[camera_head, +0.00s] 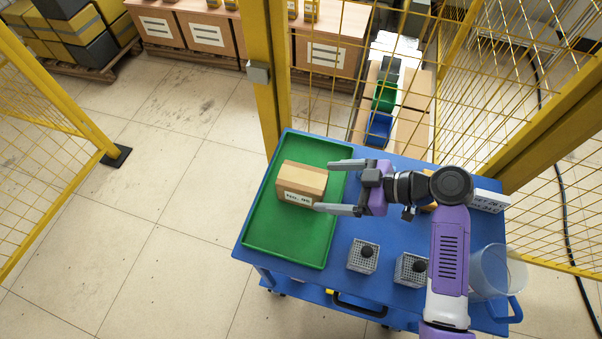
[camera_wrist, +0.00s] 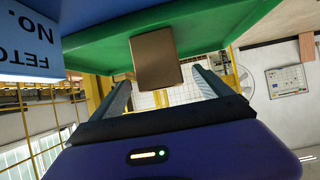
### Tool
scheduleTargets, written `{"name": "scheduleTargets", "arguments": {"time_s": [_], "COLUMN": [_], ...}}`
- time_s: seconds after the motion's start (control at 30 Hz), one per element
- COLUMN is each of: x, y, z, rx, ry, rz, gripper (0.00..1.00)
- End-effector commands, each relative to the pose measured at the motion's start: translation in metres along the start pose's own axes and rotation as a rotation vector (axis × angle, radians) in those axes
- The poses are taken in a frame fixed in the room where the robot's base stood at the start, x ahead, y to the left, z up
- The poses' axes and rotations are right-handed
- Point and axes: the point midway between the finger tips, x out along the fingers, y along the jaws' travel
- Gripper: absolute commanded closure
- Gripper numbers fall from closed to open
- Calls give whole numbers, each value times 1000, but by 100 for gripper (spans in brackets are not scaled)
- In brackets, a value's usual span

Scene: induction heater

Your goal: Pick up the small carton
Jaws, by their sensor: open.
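The small carton (camera_head: 300,181) is a brown box with a white label on its near side. It sits in the green tray (camera_head: 262,243) at the left of the blue table, and in the wrist view the carton (camera_wrist: 156,56) shows ahead between the fingers. My gripper (camera_head: 323,186) points left at the carton's right end, its fingers spread apart and empty. The lower fingertip overlaps the carton's near right corner in the head view; I cannot tell whether it touches. The fingers also show in the wrist view (camera_wrist: 163,76).
A clear jug (camera_head: 494,271) and a white labelled box (camera_head: 490,201) are at the right. Yellow mesh fencing (camera_head: 265,90) rises behind the table.

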Motion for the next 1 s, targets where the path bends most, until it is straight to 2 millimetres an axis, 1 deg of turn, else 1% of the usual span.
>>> {"name": "scheduleTargets", "arguments": {"time_s": [0.1, 0.37, 0.5, 0.6, 0.7, 0.8, 0.97, 1.0], "x": [7, 32, 52, 66, 75, 78, 78, 78], "y": [-3, -4, -4, -3, -3, -4, -3, -3], "z": [-2, -4, -7, -6, -6, -5, -5, -5], "rx": [-18, -18, -17, -17, -18, -17, -17, -17], "ry": [5, 4, 3, 3, 4, 3, 3, 3], "rz": [-26, -25, -26, -24, -23, -22, -22, -22], "gripper": [11, 11, 11, 11, 11, 11, 11, 15]}}
